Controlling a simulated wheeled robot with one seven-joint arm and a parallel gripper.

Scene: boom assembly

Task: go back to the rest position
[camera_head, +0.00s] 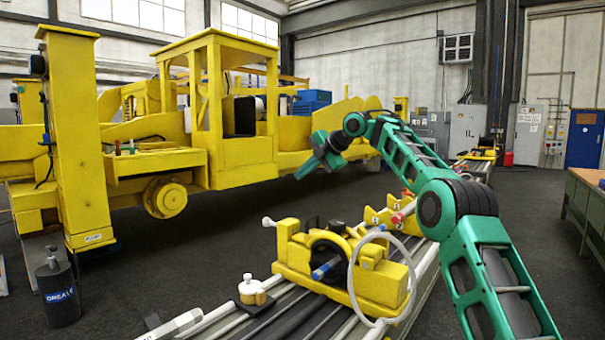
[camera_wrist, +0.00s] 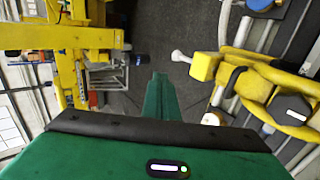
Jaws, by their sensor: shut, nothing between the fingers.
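My green arm reaches up from the lower right of the head view. My gripper (camera_head: 306,169) hangs at its far end, in the air left of the yellow assembly and in front of the yellow vehicle. In the wrist view my gripper (camera_wrist: 160,78) shows as two green fingers together, pointing over the dark floor. It is shut and nothing shows between the fingers. The yellow assembly (camera_head: 295,254) lies on the grey rails below and to the right of it, apart from it. It also shows at the right of the wrist view (camera_wrist: 245,80).
A large yellow vehicle (camera_head: 245,160) fills the back left, with a yellow column (camera_head: 75,140) in front. A black grease can (camera_head: 57,295) stands at lower left. A green workbench (camera_head: 588,205) is at the right edge. The dark floor between vehicle and rails is clear.

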